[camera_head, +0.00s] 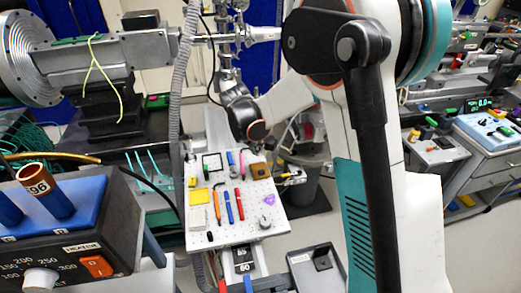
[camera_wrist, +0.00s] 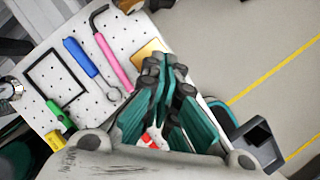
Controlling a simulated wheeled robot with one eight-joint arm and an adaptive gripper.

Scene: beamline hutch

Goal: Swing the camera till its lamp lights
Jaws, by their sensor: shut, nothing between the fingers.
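I cannot pick out the camera or its lamp with certainty in either view. My gripper (camera_wrist: 166,76) is shut and empty in the wrist view, with its dark green and grey fingers over the edge of the white perforated board (camera_wrist: 30,75). A tan block (camera_wrist: 148,50) lies on the board just beyond the fingertips. A small red and white thing (camera_wrist: 150,138) shows partly behind the fingers. In the head view my arm reaches down towards the far part of the board (camera_head: 240,228), and the fingers cannot be made out there.
The board holds a blue tool (camera_wrist: 80,57), a pink hex key (camera_wrist: 108,55), a black frame (camera_wrist: 55,80) and other small things. A dark tray (camera_wrist: 258,145) stands beside it. A control box with a red switch (camera_head: 97,266) is at front left. Floor (camera_wrist: 270,60) is clear at right.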

